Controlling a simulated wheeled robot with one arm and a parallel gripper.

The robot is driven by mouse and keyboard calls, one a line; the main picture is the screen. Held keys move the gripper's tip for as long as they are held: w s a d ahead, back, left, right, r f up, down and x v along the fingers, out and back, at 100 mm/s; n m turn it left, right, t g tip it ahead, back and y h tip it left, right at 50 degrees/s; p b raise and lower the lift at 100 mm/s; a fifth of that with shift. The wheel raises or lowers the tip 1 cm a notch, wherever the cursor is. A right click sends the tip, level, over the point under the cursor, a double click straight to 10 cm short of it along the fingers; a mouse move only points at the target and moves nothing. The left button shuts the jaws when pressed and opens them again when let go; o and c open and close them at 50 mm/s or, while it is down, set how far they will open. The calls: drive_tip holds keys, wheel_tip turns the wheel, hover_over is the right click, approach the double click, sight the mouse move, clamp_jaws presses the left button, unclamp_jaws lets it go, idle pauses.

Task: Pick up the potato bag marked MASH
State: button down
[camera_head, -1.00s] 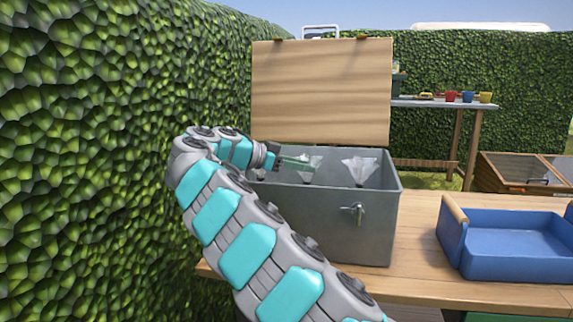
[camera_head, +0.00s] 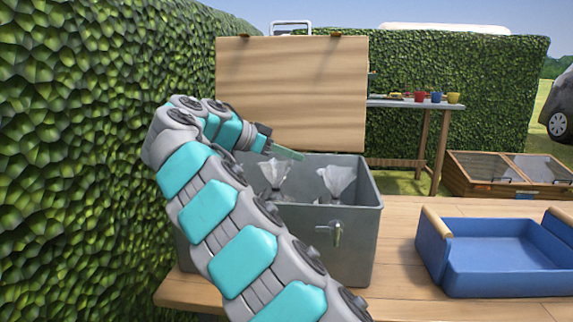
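A grey metal box (camera_head: 345,240) with its wooden lid (camera_head: 290,90) raised stands on a wooden table. Inside it, the gathered pale tops of two bags show: a left bag (camera_head: 275,178) and a right bag (camera_head: 337,182). Their lower parts are hidden by the box wall, and no MASH marking is visible. My gripper (camera_head: 290,153) is over the box's back left part, above and beside the left bag's top, apart from the right bag. Its fingers show as a thin green shape, and I cannot tell whether they are open.
A blue tray (camera_head: 500,255) with wooden handles sits on the table (camera_head: 400,220) to the right of the box. A tall hedge (camera_head: 80,150) is close on the left. The raised lid stands behind my gripper.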

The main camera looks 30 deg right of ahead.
drive_tip(key=shift+s+a+r, duration=0.1)
drive_tip(key=shift+a+r, duration=0.15)
drive_tip(key=shift+r, duration=0.05)
drive_tip(key=shift+a, duration=0.1)
drive_tip(key=shift+c, duration=1.6)
unclamp_jaws()
drive_tip(key=shift+a, duration=0.1)
drive_tip(key=shift+r, duration=0.1)
